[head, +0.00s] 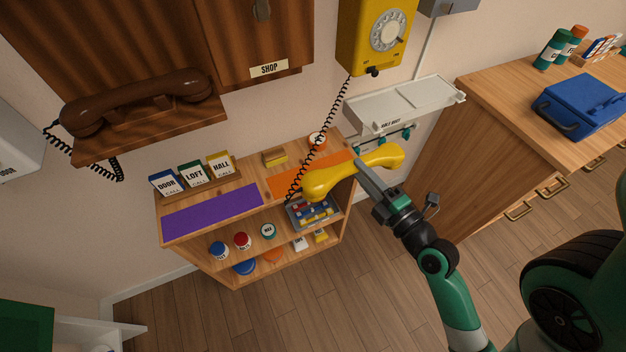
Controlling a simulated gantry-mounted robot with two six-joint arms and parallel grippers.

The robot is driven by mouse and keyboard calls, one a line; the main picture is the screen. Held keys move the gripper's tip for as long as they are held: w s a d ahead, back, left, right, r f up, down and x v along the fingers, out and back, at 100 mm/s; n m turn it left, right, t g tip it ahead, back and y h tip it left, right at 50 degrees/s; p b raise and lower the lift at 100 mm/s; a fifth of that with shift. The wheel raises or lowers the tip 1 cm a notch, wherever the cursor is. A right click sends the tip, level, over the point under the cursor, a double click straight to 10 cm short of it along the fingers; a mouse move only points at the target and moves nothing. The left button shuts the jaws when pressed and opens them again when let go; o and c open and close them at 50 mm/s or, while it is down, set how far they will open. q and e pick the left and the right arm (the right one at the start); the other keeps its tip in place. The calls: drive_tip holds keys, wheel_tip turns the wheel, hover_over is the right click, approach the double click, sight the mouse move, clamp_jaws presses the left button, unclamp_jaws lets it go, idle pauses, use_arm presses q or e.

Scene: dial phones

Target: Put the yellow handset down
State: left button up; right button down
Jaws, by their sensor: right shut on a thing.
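The yellow handset (334,178) is held in the air by my right gripper (366,170), which is shut around its middle. It appears in front of the right end of the low wooden shelf unit (246,182), over the orange mat (290,180) in the picture. A black coiled cord (322,135) runs from the handset's left end up to the yellow dial phone (375,38) on the wall. A purple mat (212,212) lies on the left of the shelf top. My left gripper is not in view.
A brown handset (140,98) rests on a wooden wall phone at left. Cards marked DOOR, LOFT and HALL (192,174) stand behind the purple mat. A pale wall shelf (405,105) and a counter with a blue toolbox (580,105) are at right.

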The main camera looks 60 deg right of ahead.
drive_tip(key=w+d+f, duration=0.1)
drive_tip(key=w+f, duration=0.2)
drive_tip(key=w, duration=0.1)
drive_tip(key=w+d+f+b, duration=0.1)
drive_tip(key=w+d+f, duration=0.1)
drive_tip(key=w+f, duration=0.1)
drive_tip(key=w+d+f+b, duration=0.1)
drive_tip(key=w+d+f, duration=0.1)
drive_tip(key=w, duration=0.3)
drive_tip(key=shift+w+f, duration=0.15)
drive_tip(key=shift+f, duration=0.25)
drive_tip(key=f+b, duration=0.1)
drive_tip(key=f, duration=0.1)
drive_tip(key=w+f+b, duration=0.1)
drive_tip(key=f+b, duration=0.1)
drive_tip(key=shift+d+f, duration=0.1)
drive_tip(key=shift+s, duration=0.2)
